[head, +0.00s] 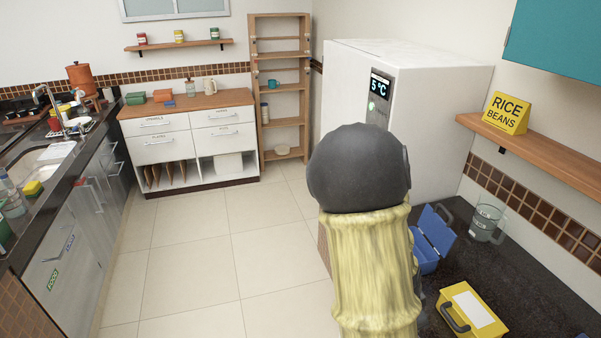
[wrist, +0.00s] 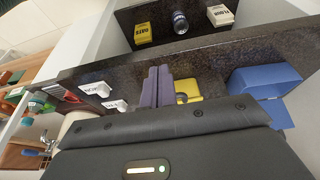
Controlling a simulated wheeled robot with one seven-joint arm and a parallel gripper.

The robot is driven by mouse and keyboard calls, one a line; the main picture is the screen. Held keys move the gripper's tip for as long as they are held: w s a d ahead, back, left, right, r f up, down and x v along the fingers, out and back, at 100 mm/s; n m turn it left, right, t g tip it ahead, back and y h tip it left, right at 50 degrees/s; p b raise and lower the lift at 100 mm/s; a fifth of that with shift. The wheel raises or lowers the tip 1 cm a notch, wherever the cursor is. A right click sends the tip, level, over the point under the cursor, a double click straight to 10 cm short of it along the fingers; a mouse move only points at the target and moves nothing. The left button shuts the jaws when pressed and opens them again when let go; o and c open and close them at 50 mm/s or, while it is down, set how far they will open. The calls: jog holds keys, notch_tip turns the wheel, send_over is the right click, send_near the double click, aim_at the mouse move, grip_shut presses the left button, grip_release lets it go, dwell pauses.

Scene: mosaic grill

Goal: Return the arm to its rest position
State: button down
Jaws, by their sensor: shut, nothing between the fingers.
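My arm (head: 368,265) rises in the front right of the head view, with a pale yellow sleeve and a dark grey rounded top. It is bent over the dark counter side, and its end is hidden in that view. In the wrist view my gripper (wrist: 158,72) shows two purple-grey fingers close together, shut and empty. The fingers appear in front of a dark speckled surface, with a yellow object (wrist: 188,91) just behind them and a blue box (wrist: 264,82) to the right. I cannot tell whether they touch anything.
An open blue case (head: 432,240), a yellow box (head: 470,312) and a clear jug (head: 486,222) stand on the right counter (head: 545,285). A white fridge (head: 435,95) stands behind my arm. The tiled floor (head: 215,240) is clear.

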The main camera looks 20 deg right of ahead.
jog(key=w+a+r+n+t+y, duration=0.1)
jog(key=a+r+n+y, duration=0.1)
jog(key=a+n, duration=0.6)
jog(key=w+a+r+n+t+y, duration=0.1)
jog(key=a+r+n, duration=0.4)
jog(key=a+n, duration=0.4)
jog(key=shift+w+a+r+n+y, duration=0.3)
jog(key=shift+a+y, duration=0.1)
jog(key=shift+a, duration=0.75)
jog(key=shift+w, duration=0.1)
